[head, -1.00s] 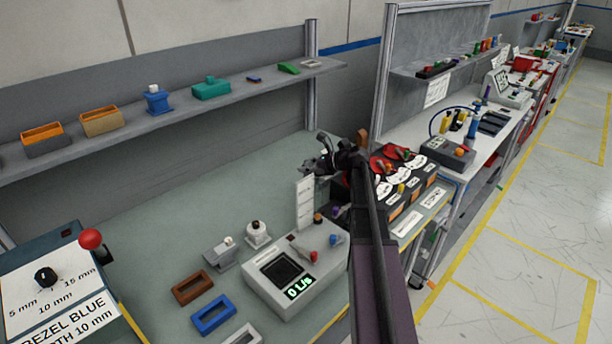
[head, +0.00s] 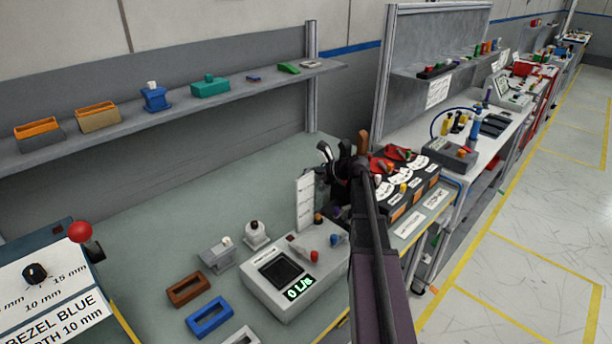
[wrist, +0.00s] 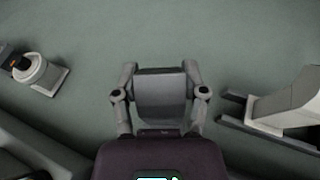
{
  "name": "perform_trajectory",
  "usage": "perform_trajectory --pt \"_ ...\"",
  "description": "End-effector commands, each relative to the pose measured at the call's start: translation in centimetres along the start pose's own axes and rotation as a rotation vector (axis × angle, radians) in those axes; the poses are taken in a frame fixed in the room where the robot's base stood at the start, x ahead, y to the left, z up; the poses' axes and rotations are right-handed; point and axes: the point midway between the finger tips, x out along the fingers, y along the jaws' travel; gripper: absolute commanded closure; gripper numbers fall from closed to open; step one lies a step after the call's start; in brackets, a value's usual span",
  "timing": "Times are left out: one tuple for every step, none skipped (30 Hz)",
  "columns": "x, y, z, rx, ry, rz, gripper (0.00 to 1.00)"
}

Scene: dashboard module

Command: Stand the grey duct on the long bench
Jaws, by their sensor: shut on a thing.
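My gripper (head: 338,160) is at the far end of my arm, low over the back right of the green-grey long bench (head: 150,225). In the wrist view my gripper (wrist: 160,97) is shut on a plain grey block-like piece, the grey duct (wrist: 160,100), held between both fingers. Its lower part is hidden by my wrist. In the head view my arm and fingers hide most of it, so I cannot tell whether it touches the bench. Bare bench top (wrist: 150,35) shows beyond it in the wrist view.
A white upright panel (head: 305,200) stands close left of my gripper, behind a grey meter box (head: 295,275). A shelf (head: 190,112) runs along the wall. The bench's back middle is clear.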

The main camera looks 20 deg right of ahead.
Motion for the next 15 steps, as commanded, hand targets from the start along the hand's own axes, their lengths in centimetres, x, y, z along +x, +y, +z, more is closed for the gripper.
perform_trajectory --pt "0.08 0.0 -0.19 0.0 0.0 0.0 1.0" --pt "0.12 0.0 -0.27 0.0 0.0 0.0 1.0" --pt "0.15 0.0 -0.35 0.0 0.0 0.0 1.0" --pt "0.12 0.0 -0.28 0.0 0.0 0.0 0.38" --pt "0.11 0.0 -0.24 0.0 0.0 0.0 0.29" --pt "0.1 0.0 -0.23 0.0 0.0 0.0 0.18" --pt "0.1 0.0 -0.23 0.0 0.0 0.0 0.1" --pt "0.11 0.0 -0.23 0.0 0.0 0.0 0.1" --pt "0.11 0.0 -0.23 0.0 0.0 0.0 0.1" --pt "0.11 0.01 -0.23 0.0 0.0 0.0 0.1" --pt "0.11 0.01 -0.23 0.0 0.0 0.0 0.1" --pt "0.11 0.01 -0.23 0.0 0.0 0.0 0.1" --pt "0.11 0.01 -0.23 0.0 0.0 0.0 0.1" --pt "0.11 0.01 -0.23 0.0 0.0 0.0 0.1" --pt "0.11 0.01 -0.23 0.0 0.0 0.0 0.1"
